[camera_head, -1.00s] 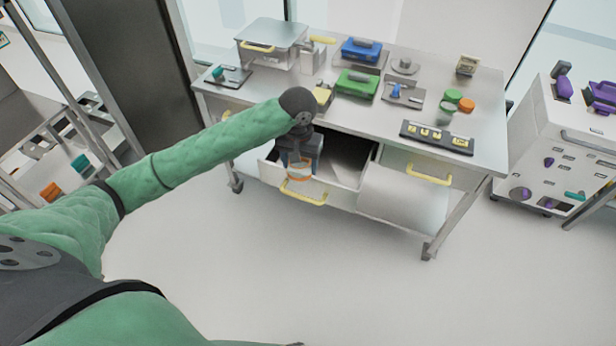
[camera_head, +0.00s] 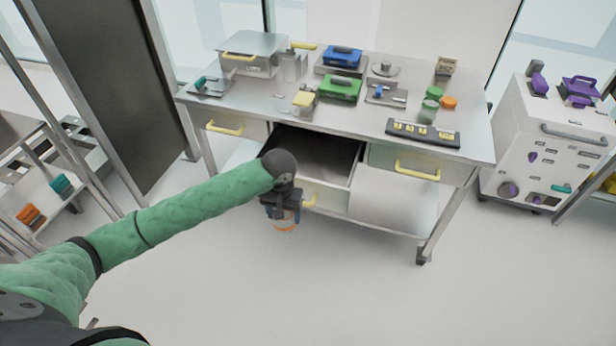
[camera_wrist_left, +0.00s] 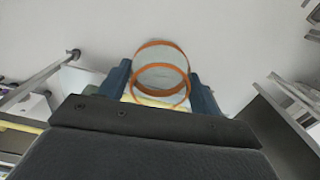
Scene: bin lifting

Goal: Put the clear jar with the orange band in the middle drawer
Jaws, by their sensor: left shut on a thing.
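The clear jar with the orange band (camera_head: 286,219) is held in my left gripper (camera_head: 284,208), in front of the bench. The jar also shows in the left wrist view (camera_wrist_left: 160,76), between the two dark fingers of the left gripper (camera_wrist_left: 162,84), which are shut on it. The middle drawer (camera_head: 326,194) is pulled open and its visible interior looks empty. The jar hangs in front of and to the left of the drawer's front, outside it. My arm and gripper hide part of the drawer's front left. My right gripper is not in view.
The bench top (camera_head: 300,112) carries a lidded metal box (camera_head: 252,54), a blue case (camera_head: 343,56), a green case (camera_head: 340,88) and a black tray (camera_head: 423,133). Closed drawers flank the open one. A white cart (camera_head: 550,140) stands at right. The floor in front is clear.

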